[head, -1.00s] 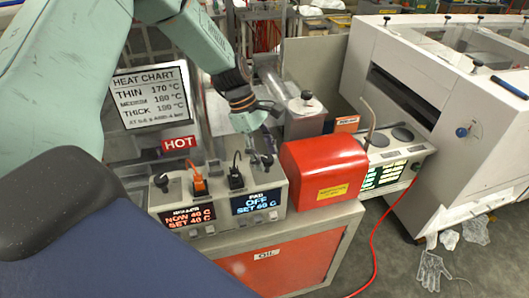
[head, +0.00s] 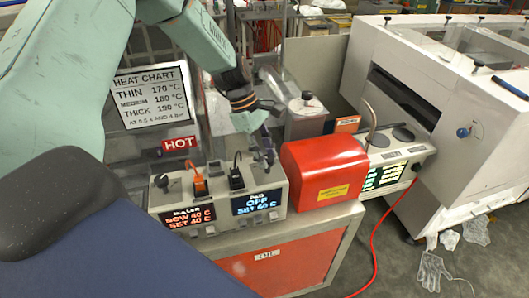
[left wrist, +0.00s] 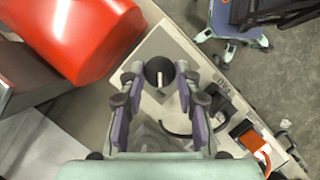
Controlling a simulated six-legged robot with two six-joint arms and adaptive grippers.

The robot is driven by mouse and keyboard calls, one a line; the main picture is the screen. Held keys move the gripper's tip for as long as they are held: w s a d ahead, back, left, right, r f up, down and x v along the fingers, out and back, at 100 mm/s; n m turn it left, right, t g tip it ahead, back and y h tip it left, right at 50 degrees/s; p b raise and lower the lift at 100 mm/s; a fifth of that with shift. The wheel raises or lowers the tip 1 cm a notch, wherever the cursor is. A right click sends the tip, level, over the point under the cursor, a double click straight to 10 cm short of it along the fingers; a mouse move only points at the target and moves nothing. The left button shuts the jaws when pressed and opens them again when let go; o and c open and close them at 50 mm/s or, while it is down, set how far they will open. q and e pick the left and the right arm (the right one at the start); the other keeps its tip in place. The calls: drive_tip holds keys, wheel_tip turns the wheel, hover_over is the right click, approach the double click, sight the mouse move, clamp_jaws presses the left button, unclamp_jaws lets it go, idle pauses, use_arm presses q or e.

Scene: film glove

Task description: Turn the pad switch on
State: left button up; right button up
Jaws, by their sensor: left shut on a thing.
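The pad switch is a dark round knob (left wrist: 159,68) with a pale mark, on top of a grey control box (head: 222,222). In the left wrist view it sits between the fingertips of my left gripper (left wrist: 160,83). In the head view my left gripper (head: 263,158) is over the right end of the box, its fingers hiding the knob. The gripper is shut on the pad switch. The pad display (head: 256,201) on the box front reads OFF with a set temperature below. My right gripper is not in view.
A black plug (head: 236,179) and an orange plug (head: 200,187) stand left of my fingers. A red rounded cover (head: 324,165) is close on the right. Another dark knob (head: 162,182) is at the box's left end, above a second lit display (head: 188,217).

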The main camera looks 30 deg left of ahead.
use_arm(q)
drive_tip(key=shift+m, duration=0.3)
drive_tip(key=m+g, duration=0.1)
drive_tip(key=m, duration=0.3)
drive_tip(key=shift+w+f+g, duration=0.1)
drive_tip(key=shift+g, duration=0.3)
drive_tip(key=m, duration=0.2)
drive_tip(key=m+g+y, duration=0.1)
drive_tip(key=m, duration=0.1)
drive_tip(key=shift+w+d+m+g, duration=0.1)
drive_tip(key=shift+d+m+g, duration=0.05)
drive_tip(key=shift+m+g, duration=0.15)
drive_tip(key=m, duration=0.2)
drive_tip(key=m+g+y, duration=0.1)
drive_tip(key=m, duration=0.1)
drive_tip(key=shift+d+f+y, duration=0.1)
drive_tip(key=shift+d+y, duration=0.05)
drive_tip(key=shift+y, duration=0.15)
drive_tip(key=m, duration=0.2)
drive_tip(key=m+y, duration=0.1)
drive_tip(key=m, duration=0.1)
drive_tip(key=shift+d+g+y, duration=0.15)
drive_tip(key=shift+g+y, duration=0.15)
drive_tip(key=shift+m, duration=0.4)
